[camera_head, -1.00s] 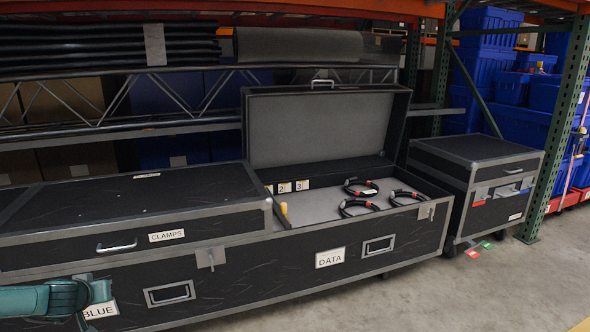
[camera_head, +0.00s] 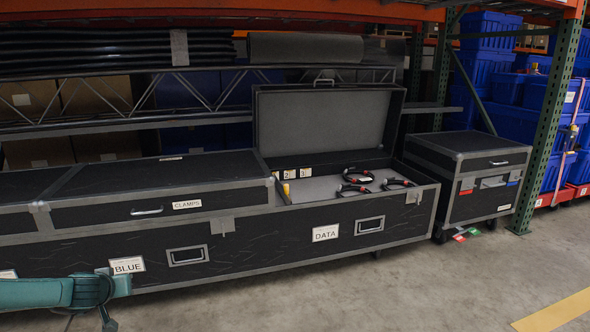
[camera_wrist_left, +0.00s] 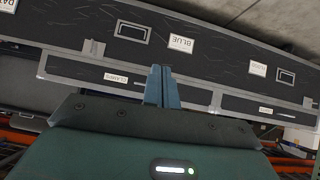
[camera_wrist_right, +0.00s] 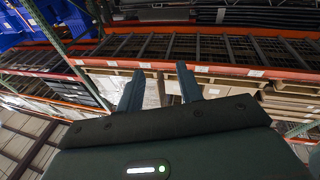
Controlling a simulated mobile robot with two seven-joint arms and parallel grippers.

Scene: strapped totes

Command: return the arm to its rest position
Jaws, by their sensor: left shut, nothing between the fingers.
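My left arm (camera_head: 60,291), teal, comes in at the lower left of the head view, in front of the long black case (camera_head: 260,258). Its fingers are not clearly visible there. In the left wrist view my left gripper (camera_wrist_left: 161,86) is shut and empty, with the labelled case front beyond it. My right arm is out of the head view. In the right wrist view my right gripper (camera_wrist_right: 159,86) is open, with nothing between its fingers and shelving beyond.
The DATA case's lid (camera_head: 325,128) stands open, with several coiled cables (camera_head: 357,175) inside. The CLAMPS section (camera_head: 160,187) is closed. A smaller black case (camera_head: 470,180) stands to the right. Grey floor (camera_head: 420,285) is clear in front.

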